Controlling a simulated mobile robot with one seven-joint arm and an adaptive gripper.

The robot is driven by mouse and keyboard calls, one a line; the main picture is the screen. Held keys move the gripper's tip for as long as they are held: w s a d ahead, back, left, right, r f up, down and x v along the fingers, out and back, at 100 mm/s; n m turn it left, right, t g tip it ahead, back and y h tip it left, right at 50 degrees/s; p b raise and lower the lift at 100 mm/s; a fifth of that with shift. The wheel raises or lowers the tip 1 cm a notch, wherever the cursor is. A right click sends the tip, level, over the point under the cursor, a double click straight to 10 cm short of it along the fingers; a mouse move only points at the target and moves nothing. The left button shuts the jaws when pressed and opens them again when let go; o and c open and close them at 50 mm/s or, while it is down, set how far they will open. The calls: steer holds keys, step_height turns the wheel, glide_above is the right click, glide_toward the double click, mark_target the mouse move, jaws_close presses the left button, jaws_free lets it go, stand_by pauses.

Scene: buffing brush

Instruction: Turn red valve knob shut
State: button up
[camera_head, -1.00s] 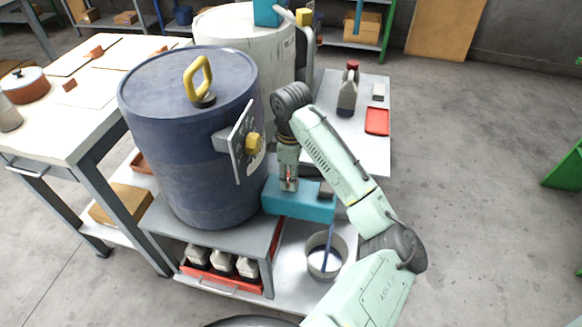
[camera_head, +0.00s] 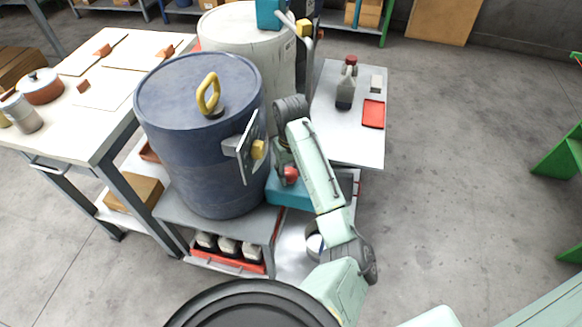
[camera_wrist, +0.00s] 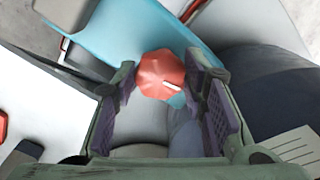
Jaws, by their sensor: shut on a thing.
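The red valve knob (camera_wrist: 158,74) is faceted, with a pale mark on its face. It sits between my two fingertips in the wrist view, in front of a teal body. In the head view the knob (camera_head: 291,175) shows as a red spot at the end of my arm, just right of the blue drum (camera_head: 200,140) and above the teal block (camera_head: 290,192). My gripper (camera_wrist: 165,72) has its padded fingers on either side of the knob and is shut on it. In the head view my gripper (camera_head: 287,172) points down, partly hidden by my wrist.
A pale drum (camera_head: 245,35) stands behind. A grey table (camera_head: 350,145) to the right holds a bottle (camera_head: 346,90) and red tray (camera_head: 373,114).

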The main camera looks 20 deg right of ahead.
mark_target(290, 174)
steer(key=shift+m, duration=1.2)
steer(key=o, duration=1.2)
steer(key=shift+c, duration=0.2)
steer(key=shift+r, duration=0.15)
steer(key=shift+r, duration=0.3)
step_height(290, 174, up, 11)
